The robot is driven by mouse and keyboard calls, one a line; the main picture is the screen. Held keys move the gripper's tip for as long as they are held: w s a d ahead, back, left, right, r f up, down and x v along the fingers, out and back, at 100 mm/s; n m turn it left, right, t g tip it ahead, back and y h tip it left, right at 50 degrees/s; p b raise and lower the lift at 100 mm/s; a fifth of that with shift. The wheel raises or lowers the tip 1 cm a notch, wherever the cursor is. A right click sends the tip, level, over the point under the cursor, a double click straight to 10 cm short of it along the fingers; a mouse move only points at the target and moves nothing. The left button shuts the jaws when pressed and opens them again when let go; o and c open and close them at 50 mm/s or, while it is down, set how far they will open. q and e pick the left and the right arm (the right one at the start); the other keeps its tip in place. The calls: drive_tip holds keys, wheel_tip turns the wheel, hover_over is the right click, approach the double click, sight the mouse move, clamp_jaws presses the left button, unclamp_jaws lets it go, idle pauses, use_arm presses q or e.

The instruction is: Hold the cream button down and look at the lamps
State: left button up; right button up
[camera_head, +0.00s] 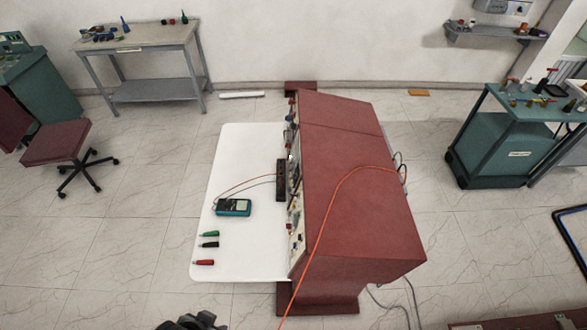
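The dark red console (357,190) stands in the middle, with its instrument panel (295,215) facing left over a white tabletop (240,160). The panel is seen very edge-on, so its small knobs and lamps are hard to tell apart. I cannot pick out the cream button or tell whether any lamp is lit. No gripper fingers show in this view. A dark shape cut off by the bottom edge, left of centre, is too little seen to name.
On the tabletop lie a teal meter (233,207) with leads, and green (209,234), black (208,244) and red (204,262) plugs. An orange cable (325,215) crosses the console. A red chair (57,143) stands left, a teal cart (500,145) right.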

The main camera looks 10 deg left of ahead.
use_arm(q)
clamp_jaws()
idle(1.8)
